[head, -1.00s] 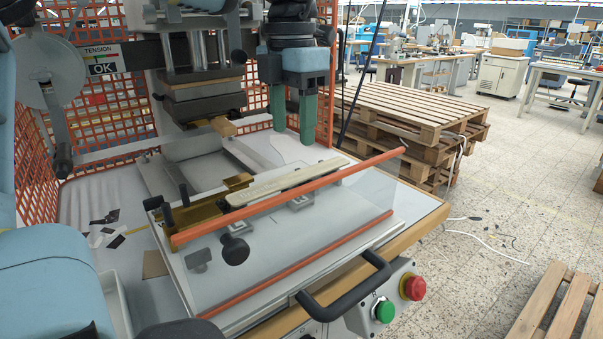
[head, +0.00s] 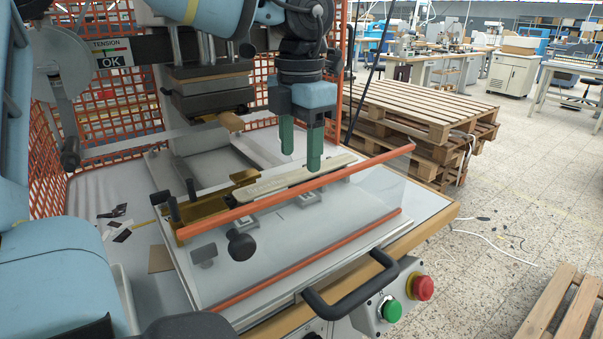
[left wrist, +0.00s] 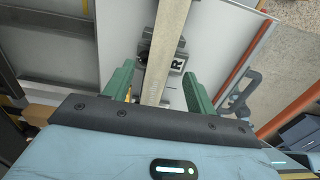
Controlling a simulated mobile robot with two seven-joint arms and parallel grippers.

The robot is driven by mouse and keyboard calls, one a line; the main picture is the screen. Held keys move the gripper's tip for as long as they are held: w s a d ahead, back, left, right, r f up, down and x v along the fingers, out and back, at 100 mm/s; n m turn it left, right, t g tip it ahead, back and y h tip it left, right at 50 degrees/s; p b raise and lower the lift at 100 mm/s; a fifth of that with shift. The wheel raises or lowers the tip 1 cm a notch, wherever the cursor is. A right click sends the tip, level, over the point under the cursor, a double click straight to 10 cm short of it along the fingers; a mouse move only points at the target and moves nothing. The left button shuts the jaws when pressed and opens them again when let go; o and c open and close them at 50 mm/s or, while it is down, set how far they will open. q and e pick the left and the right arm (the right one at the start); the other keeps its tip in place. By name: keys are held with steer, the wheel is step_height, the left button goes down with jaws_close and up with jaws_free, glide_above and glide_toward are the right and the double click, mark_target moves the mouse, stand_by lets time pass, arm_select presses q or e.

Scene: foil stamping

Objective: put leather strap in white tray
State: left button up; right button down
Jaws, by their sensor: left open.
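The leather strap (head: 284,183) is a long pale beige strip lying on the press bed, its left end at a brass-coloured fixture (head: 216,203). My left gripper (head: 300,160), with green fingers, is open and points down just above the strap. In the left wrist view the strap (left wrist: 162,48) runs between the two open fingers (left wrist: 158,92); the gripper has not closed on it. A white tray wall (head: 124,298) shows at the lower left; my arm hides most of it. My right gripper is not in view.
An orange bar (head: 300,192) crosses in front of the strap, close to my fingers. The press head (head: 207,95) hangs behind at the left. An orange mesh guard (head: 105,115) encloses the back. A black handle (head: 352,290) and red (head: 423,287) and green buttons (head: 391,311) are at the front.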

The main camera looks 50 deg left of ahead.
mark_target(300, 174)
arm_select(q)
steer(key=shift+f, duration=1.25)
steer(key=c, duration=1)
steer(key=shift+c, duration=0.2)
steer(key=shift+r, duration=0.2)
step_height(300, 174, up, 18)
steer(key=p, duration=0.2)
steer(key=shift+f, duration=0.15)
